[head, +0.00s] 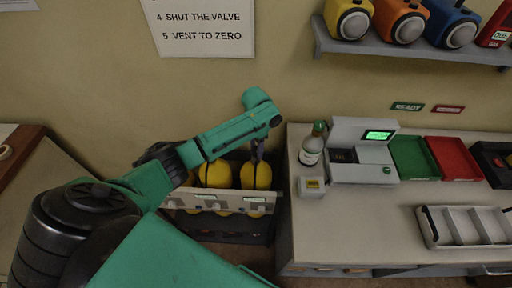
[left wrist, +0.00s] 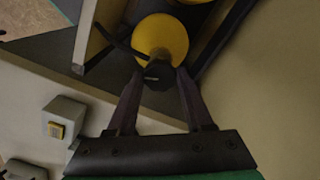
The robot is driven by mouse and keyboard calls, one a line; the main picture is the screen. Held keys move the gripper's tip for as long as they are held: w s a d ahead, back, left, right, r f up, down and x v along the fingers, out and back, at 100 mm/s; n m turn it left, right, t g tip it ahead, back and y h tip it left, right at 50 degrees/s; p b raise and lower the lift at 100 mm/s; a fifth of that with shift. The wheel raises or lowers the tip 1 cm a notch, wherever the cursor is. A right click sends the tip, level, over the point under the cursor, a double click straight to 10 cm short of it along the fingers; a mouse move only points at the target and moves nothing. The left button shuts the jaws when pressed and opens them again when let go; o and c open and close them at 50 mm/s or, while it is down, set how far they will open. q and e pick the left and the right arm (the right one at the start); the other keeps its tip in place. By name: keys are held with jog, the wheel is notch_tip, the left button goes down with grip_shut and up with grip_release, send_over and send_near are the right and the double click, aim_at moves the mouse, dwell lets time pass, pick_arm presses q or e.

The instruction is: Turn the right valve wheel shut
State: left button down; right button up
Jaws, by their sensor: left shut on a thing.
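Yellow cylinders stand in a rack (head: 234,203) with a pale front rail. My left gripper (head: 257,153) points down over the right yellow cylinder (head: 256,177). In the left wrist view, my left gripper (left wrist: 159,78) has its fingers on both sides of a black valve wheel (left wrist: 157,76) on top of a yellow cylinder (left wrist: 162,36). It is shut on that wheel. The wheel is mostly hidden by the gripper in the head view, and how far it is turned cannot be told. Another yellow cylinder (head: 214,174) stands to the left. My right gripper is not in view.
The console counter (head: 350,225) is close on the right, with a green-capped bottle (head: 312,145), a device with a lit screen (head: 362,152), a green tray (head: 414,158) and a red tray (head: 458,158). A wall (head: 200,90) is behind the rack.

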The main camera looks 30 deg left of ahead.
pick_arm(q)
jog(key=shift+w+m, duration=0.1)
jog(key=shift+m, duration=2.1)
jog(key=shift+c, duration=1.5)
grip_release()
jog(key=shift+d, duration=0.1)
jog(key=shift+r, duration=0.1)
notch_tip(320, 180, up, 10)
jog(key=b, duration=0.3)
notch_tip(320, 180, up, 4)
jog(key=r+p, duration=0.1)
send_over(256, 150)
jog(key=shift+f, duration=0.3)
